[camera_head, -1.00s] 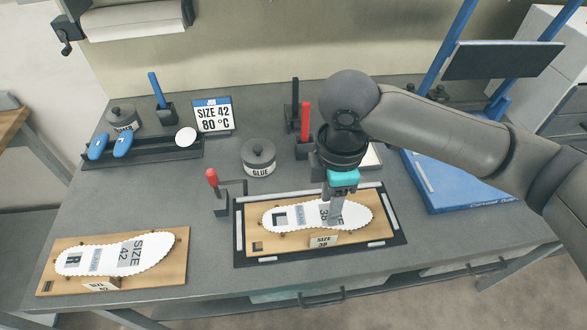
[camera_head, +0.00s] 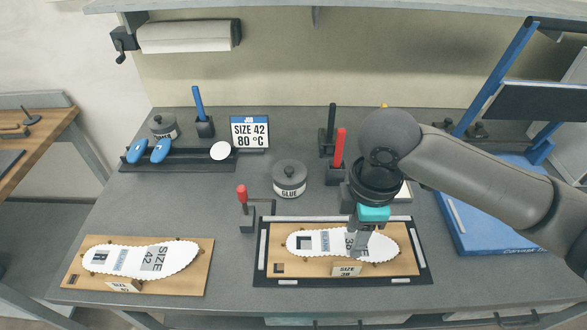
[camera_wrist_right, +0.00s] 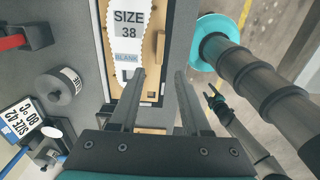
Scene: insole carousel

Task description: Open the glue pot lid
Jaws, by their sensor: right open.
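The glue pot (camera_head: 289,180) is a grey round pot with a dark knobbed lid and a GLUE label. It stands upright on the bench behind the framed board, with its lid on. In the right wrist view the glue pot (camera_wrist_right: 64,86) lies left of the fingers. My right gripper (camera_head: 358,250) points down over the size 38 insole (camera_head: 315,243), to the right and in front of the pot. In the right wrist view my right gripper (camera_wrist_right: 157,80) has its fingers apart with nothing held.
A red-handled tool in a holder (camera_head: 245,207) stands left of the pot. Red and black handles (camera_head: 338,150) stand to its right. A second lidded pot (camera_head: 163,126) is at the back left. A size 42 insole board (camera_head: 190,281) lies front left.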

